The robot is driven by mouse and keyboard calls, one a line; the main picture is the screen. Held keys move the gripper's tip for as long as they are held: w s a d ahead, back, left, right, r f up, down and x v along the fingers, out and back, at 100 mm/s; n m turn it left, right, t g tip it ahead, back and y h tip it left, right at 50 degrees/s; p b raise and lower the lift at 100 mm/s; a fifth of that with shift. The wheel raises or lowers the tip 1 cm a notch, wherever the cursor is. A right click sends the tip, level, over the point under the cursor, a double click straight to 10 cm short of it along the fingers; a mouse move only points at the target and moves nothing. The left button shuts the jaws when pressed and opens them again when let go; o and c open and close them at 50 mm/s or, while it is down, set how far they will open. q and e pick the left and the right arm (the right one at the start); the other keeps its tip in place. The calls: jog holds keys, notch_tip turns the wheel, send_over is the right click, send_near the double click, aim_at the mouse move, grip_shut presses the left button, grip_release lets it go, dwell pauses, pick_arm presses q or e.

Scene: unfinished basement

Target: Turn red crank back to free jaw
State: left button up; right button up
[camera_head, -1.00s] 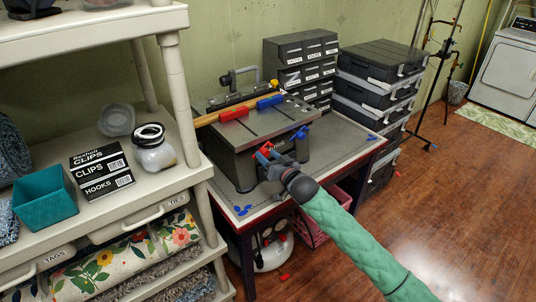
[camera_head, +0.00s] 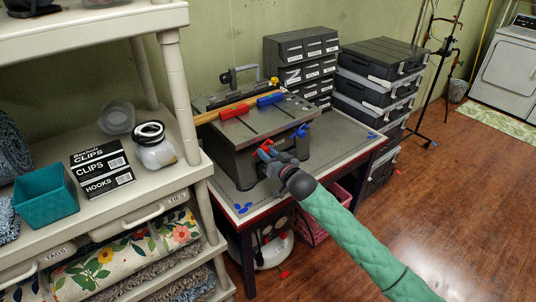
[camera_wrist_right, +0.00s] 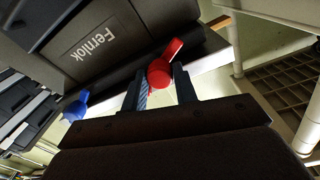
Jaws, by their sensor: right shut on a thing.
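A dark grey bench machine (camera_head: 262,135) stands on the table. A red block (camera_head: 235,111) and a blue block (camera_head: 270,99) sit on its top along a wooden strip (camera_head: 220,114). The red crank (camera_head: 265,147) is on its front side, with a blue crank (camera_head: 301,131) to its right. My right gripper (camera_head: 271,163) is at the red crank, its arm coming from the lower right. In the right wrist view, the red crank's knob (camera_wrist_right: 160,74) lies between the two fingers, which are shut on it. The blue crank (camera_wrist_right: 75,106) is at the left there. My left gripper is out of view.
The grey-topped table (camera_head: 340,143) has bare room right of the machine and small blue pieces at its front left corner. A beige shelf (camera_head: 191,150) stands close on the left. Drawer units (camera_head: 300,50) and stacked black cases (camera_head: 378,75) stand behind and right.

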jog(key=n, duration=0.2)
jog(key=shift+n, duration=0.3)
jog(key=n, duration=0.2)
jog(key=shift+n, duration=0.4)
jog(key=n, duration=0.2)
jog(key=shift+n, duration=0.4)
jog(key=n, duration=0.5)
jog(key=shift+n+y, duration=0.4)
jog(key=shift+n, duration=0.9)
jog(key=n, duration=0.2)
jog(key=shift+f+n, duration=0.1)
jog(key=shift+n, duration=0.3)
jog(key=n, duration=0.2)
jog(key=shift+n+y, duration=0.3)
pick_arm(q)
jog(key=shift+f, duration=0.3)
pick_arm(e)
jog(key=shift+n, duration=0.4)
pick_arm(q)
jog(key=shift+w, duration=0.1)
